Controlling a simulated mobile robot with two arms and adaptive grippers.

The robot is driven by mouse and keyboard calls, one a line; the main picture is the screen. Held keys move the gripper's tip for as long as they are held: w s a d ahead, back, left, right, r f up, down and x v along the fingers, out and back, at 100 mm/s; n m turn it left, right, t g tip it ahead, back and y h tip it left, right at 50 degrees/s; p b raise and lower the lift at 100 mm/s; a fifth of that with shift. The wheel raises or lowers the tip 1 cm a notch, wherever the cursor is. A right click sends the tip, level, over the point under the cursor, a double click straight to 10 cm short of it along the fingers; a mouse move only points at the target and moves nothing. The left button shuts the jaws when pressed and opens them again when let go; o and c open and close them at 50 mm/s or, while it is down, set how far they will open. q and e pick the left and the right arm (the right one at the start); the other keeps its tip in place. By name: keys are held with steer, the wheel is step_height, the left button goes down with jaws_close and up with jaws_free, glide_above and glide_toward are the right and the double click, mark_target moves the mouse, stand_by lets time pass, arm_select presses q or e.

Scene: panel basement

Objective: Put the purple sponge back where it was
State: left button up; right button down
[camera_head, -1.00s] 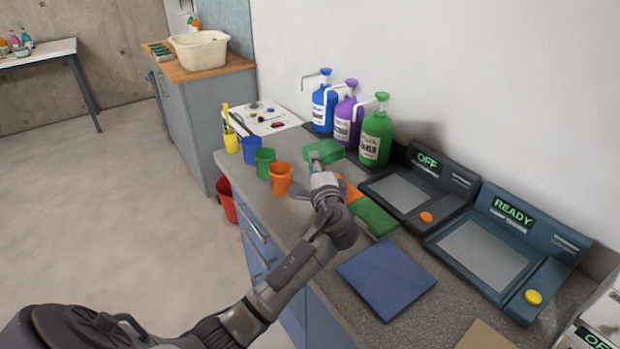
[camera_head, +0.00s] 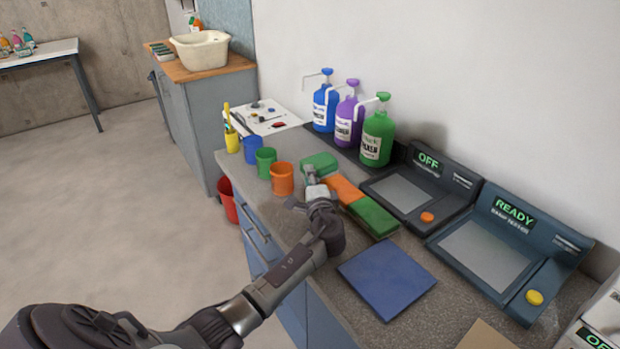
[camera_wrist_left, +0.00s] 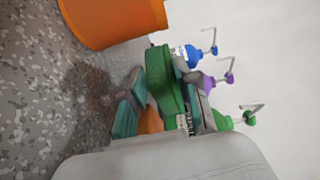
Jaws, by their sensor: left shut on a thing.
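I see no purple sponge in either view. The held green sponge (camera_wrist_left: 163,80) also shows between the fingers in the left wrist view. I cannot tell whether it touches the counter. An orange sponge (camera_head: 345,188) and another green sponge (camera_head: 372,217) lie in a row to the right of my left gripper. My right gripper is not in view.
Orange (camera_head: 282,179), green (camera_head: 265,161) and blue (camera_head: 253,149) cups stand left of my gripper. Blue, purple (camera_head: 347,121) and green (camera_head: 377,138) pump bottles stand by the wall. A blue mat (camera_head: 387,280) and two dark panels (camera_head: 480,255) are to the right.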

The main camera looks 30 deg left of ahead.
arm_select(q)
steer(key=shift+f+b, duration=0.45)
steer(key=shift+f, duration=0.1)
steer(key=o, duration=0.8)
steer(key=shift+f, duration=0.1)
steer(key=shift+d, duration=0.1)
steer(key=shift+s, duration=0.1)
steer(key=shift+r+p, duration=0.45)
steer(key=shift+p, duration=0.2)
steer(key=shift+d+r, duration=0.1)
steer(key=shift+d, duration=0.05)
steer(key=b+v, duration=0.1)
steer(key=v, duration=0.9)
steer(key=shift+s+r, duration=0.15)
steer(key=shift+s+d+r, duration=0.1)
steer(key=shift+s+d, duration=0.35)
steer(key=shift+d, duration=0.05)
